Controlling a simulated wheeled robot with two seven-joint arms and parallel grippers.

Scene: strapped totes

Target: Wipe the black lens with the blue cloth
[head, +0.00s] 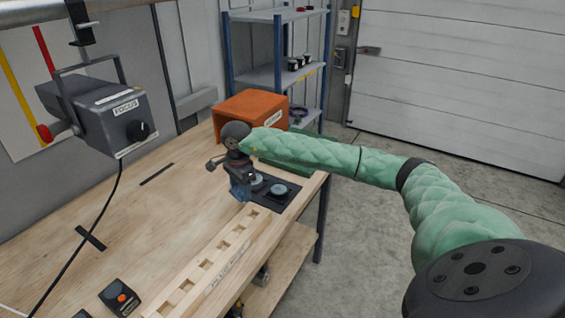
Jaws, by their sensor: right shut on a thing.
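My right gripper (241,176) reaches in from the right on a green-sleeved arm, over the far right end of the workbench. It is shut on the blue cloth (240,190), which hangs below the fingers at the left edge of a black tray (292,200). Two round, grey-blue-topped pieces (278,190) sit in the tray, one partly behind the gripper. I cannot tell which piece, if either, is the black lens, nor whether the cloth touches one. My left gripper is not in view.
An orange box (250,108) stands behind the gripper, with a green edge beside it. A slotted wooden rail (215,262) runs along the front. A grey FOCUS device (110,115) hangs at left with a cable. A black button box (121,298) lies at front left.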

